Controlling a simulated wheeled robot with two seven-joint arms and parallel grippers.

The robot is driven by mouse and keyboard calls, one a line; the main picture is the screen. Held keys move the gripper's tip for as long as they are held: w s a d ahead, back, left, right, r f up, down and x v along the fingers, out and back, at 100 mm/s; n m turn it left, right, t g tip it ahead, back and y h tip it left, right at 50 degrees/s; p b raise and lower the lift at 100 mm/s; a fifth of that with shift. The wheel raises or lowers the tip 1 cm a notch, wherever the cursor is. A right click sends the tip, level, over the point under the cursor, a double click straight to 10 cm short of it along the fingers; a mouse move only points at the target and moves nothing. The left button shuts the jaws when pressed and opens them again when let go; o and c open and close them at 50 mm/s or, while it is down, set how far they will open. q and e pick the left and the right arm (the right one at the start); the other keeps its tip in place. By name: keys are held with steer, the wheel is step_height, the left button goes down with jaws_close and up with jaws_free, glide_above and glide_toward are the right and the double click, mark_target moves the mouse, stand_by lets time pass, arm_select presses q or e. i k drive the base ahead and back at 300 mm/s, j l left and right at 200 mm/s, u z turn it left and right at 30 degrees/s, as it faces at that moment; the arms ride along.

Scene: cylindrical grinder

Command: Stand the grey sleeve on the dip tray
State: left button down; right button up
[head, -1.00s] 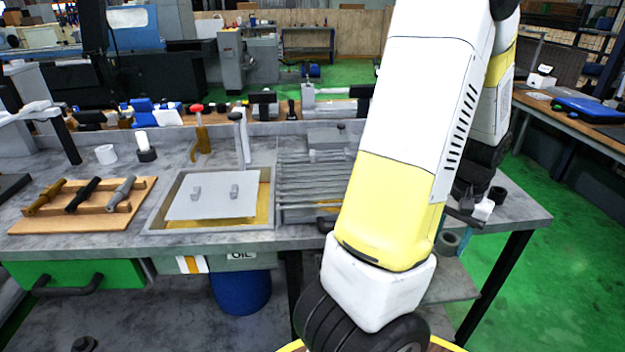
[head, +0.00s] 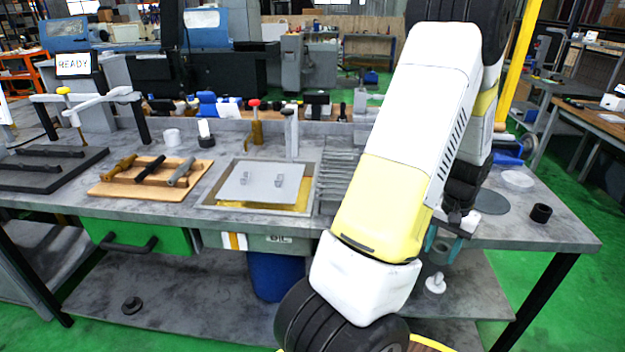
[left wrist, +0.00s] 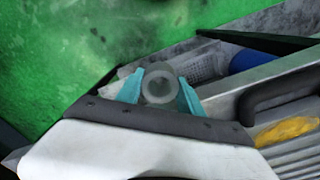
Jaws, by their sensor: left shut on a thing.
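My left gripper (head: 444,244) has teal fingertips and is shut on the grey sleeve (head: 442,256), partly hidden behind my arm, near the bench's front edge at the right. In the left wrist view the sleeve (left wrist: 160,87) shows as a round grey ring between the teal fingers, seen end-on with its bore open. The dip tray (head: 216,184) is a shallow grey-rimmed tray on the bench, left of my arm. It holds yellow liquid and a pale grey plate (head: 258,186) with two small lugs. The sleeve is apart from the tray. My right gripper is out of view.
A slatted rack (head: 337,172) adjoins the tray's right side, partly behind my arm. A wooden stand (head: 110,192) with several handled tools lies left of the tray. Upright tools stand behind it. A black ring (head: 541,213) sits at the bench's right end.

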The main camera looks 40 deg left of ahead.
mark_target(263, 182)
steer(key=l+u, duration=0.15)
steer(key=u, duration=1.2)
